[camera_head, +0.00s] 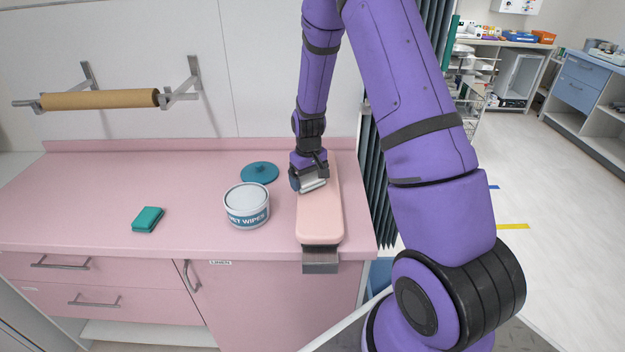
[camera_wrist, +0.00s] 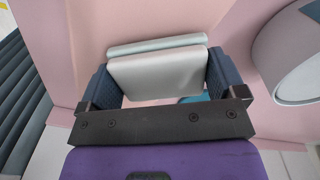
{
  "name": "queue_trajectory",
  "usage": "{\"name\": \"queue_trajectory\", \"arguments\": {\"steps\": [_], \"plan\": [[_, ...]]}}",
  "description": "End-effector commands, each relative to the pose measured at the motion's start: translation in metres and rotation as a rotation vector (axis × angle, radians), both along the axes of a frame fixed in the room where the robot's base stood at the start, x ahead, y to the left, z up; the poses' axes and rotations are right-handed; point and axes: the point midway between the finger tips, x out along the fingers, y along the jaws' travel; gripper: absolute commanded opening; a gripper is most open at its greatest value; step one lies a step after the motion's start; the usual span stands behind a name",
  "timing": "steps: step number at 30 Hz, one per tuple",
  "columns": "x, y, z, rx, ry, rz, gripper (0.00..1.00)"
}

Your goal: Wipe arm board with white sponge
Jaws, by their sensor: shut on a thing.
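The arm board (camera_head: 320,222) is a long pale pink padded board at the right end of the pink counter, with a grey metal bracket at its front end. My gripper (camera_head: 309,183) is over the far half of the board, pointing down. It is shut on the white sponge (camera_head: 315,186), a pale grey-white block. In the wrist view the sponge (camera_wrist: 160,75) sits between the two dark blue fingers, over the pink surface of the board (camera_wrist: 150,22). I cannot tell for sure whether the sponge touches the board.
A tub of wet wipes (camera_head: 246,207) stands open just left of the board, with its teal lid (camera_head: 260,173) behind it. A teal sponge (camera_head: 148,219) lies farther left on the counter (camera_head: 100,190). A paper roll (camera_head: 100,99) hangs on the wall.

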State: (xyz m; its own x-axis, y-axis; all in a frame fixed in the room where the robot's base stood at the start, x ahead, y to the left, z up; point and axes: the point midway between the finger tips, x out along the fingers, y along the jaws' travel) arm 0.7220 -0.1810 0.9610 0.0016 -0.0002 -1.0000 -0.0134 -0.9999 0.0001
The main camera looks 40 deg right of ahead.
Motion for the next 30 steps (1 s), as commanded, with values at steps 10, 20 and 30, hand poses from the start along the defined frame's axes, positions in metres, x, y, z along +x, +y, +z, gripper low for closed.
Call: {"name": "queue_trajectory", "arguments": {"steps": [10,20,30], "plan": [[0.006,0.002,0.027,0.000,-0.001,-0.002,0.64],[0.009,0.003,0.057,0.000,0.000,0.000,0.64],[0.011,0.004,0.077,0.000,0.000,-0.001,0.64]]}}
